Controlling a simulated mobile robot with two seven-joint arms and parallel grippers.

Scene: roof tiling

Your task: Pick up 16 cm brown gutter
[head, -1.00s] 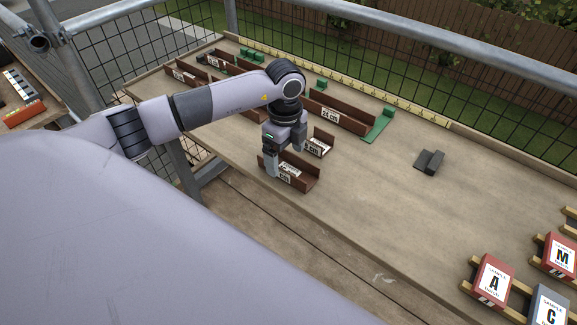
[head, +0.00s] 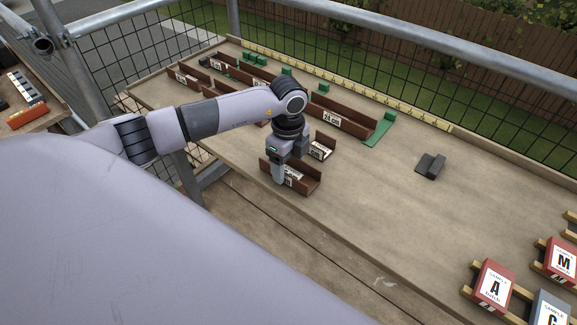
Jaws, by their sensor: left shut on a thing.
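A short brown gutter (head: 308,185) with a white label lies near the front edge of the bench; its label is partly hidden and I cannot read its length. My left gripper (head: 288,172) comes down over this gutter from above and is shut on it, one finger showing in front of its near wall. The gutter appears to be at or very near the bench top. Another small brown gutter (head: 322,146) with a label lies just behind the gripper. My right gripper is not in view.
A long brown gutter labelled 24 cm (head: 345,120) lies behind, near a green piece (head: 378,131). More gutters stand at the back left. A dark grey block (head: 431,165) lies to the right. Red box A (head: 492,285) stands front right. The bench middle is clear.

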